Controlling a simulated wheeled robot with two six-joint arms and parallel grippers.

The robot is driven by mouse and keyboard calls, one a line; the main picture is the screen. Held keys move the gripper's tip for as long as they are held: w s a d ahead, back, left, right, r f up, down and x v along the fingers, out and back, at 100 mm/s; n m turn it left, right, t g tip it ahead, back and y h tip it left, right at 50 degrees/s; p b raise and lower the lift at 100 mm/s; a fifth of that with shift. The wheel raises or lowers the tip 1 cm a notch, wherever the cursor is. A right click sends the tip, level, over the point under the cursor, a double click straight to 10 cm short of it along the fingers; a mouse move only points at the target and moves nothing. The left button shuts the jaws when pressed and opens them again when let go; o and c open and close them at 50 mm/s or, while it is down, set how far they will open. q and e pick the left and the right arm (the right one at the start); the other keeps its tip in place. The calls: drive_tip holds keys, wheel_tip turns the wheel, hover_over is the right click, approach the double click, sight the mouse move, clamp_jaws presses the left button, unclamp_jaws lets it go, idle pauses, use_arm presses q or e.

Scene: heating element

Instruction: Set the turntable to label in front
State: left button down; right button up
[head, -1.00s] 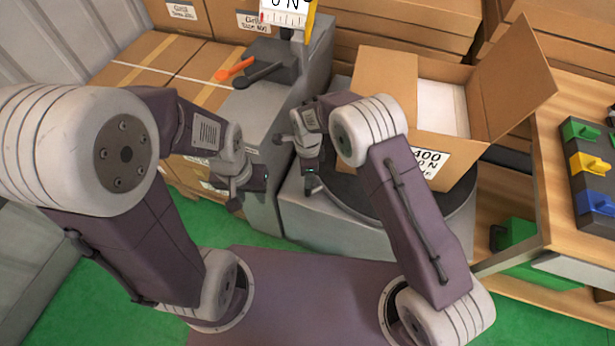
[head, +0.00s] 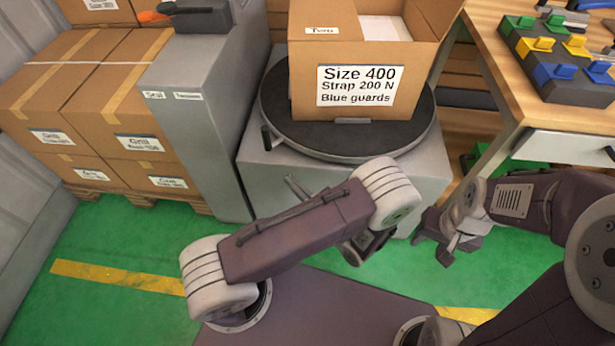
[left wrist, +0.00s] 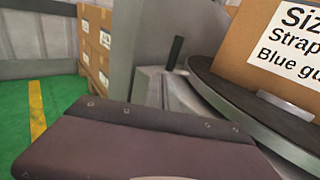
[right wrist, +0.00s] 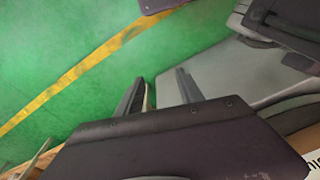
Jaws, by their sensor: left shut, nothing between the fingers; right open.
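The turntable (head: 275,125) is a dark round disc on a grey base. An open cardboard box (head: 305,70) stands on it, and its white label (head: 358,86), "Size 400, Strap 200 N, Blue guards", faces me. A small upright handle (head: 265,138) sits at the disc's left edge; it shows dark in the left wrist view (left wrist: 175,52). My left gripper (head: 292,184) is shut and empty in front of the grey base, partly hidden by my own arm. My right gripper (head: 432,248) is open and empty, low at the right of the base; its spread fingers show in the right wrist view (right wrist: 158,92).
Stacked cartons (head: 95,105) on a pallet and a grey cabinet (head: 205,135) stand left of the turntable. At the right is a wooden bench (head: 505,75) with coloured blocks in dark holders (head: 560,75). Green floor is open at the front left.

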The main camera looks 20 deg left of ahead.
use_arm(q)
drive_tip(key=d+f+m+t, duration=0.1)
drive_tip(key=d+t, duration=0.1)
drive_tip(key=b, duration=0.4)
approach(270, 145)
drive_tip(key=shift+h, duration=0.3)
drive_tip(key=x, duration=0.6)
drive_tip(key=shift+a+r, duration=0.1)
drive_tip(key=shift+a, duration=0.05)
drive_tip(key=shift+w+a+r, duration=0.1)
drive_tip(key=shift+w+a, duration=0.1)
drive_tip(key=shift+a, duration=0.05)
use_arm(e)
drive_tip(key=shift+n, duration=0.3)
drive_tip(key=f, duration=0.1)
drive_tip(key=s+f, duration=0.1)
drive_tip(key=f, duration=0.2)
drive_tip(key=shift+s+d+f, duration=0.15)
drive_tip(key=shift+d+f, duration=0.25)
